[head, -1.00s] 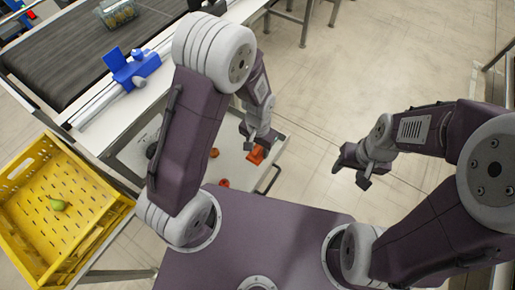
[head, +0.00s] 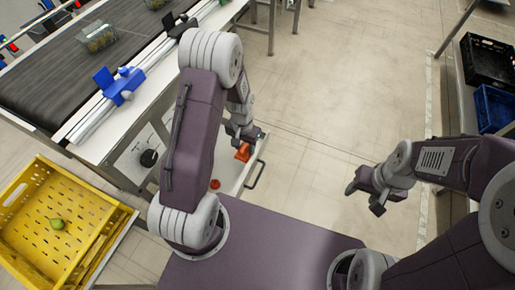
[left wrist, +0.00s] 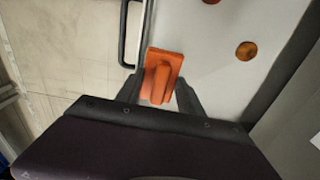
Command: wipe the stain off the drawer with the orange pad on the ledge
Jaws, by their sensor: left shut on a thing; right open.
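My left gripper (head: 243,140) is shut on the orange pad (head: 243,153), a block with a raised grip. The pad also shows between the fingers in the left wrist view (left wrist: 161,77). It is over the white open drawer (left wrist: 215,75), close to the handle side; I cannot tell whether it touches the surface. A round orange-brown patch (left wrist: 246,51) lies on the drawer, apart from the pad, and a redder one (left wrist: 211,1) is cut off at the top edge. One reddish spot shows in the head view (head: 215,184). My right gripper (head: 372,190) is open and empty over the floor.
The drawer's dark handle (head: 255,174) sticks out beside the pad. A conveyor (head: 60,75) with clear tubs and a blue fixture (head: 120,85) is at the upper left. A yellow crate (head: 95,215) holding a green fruit stands at the left. Dark and blue crates (head: 495,108) are at the right.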

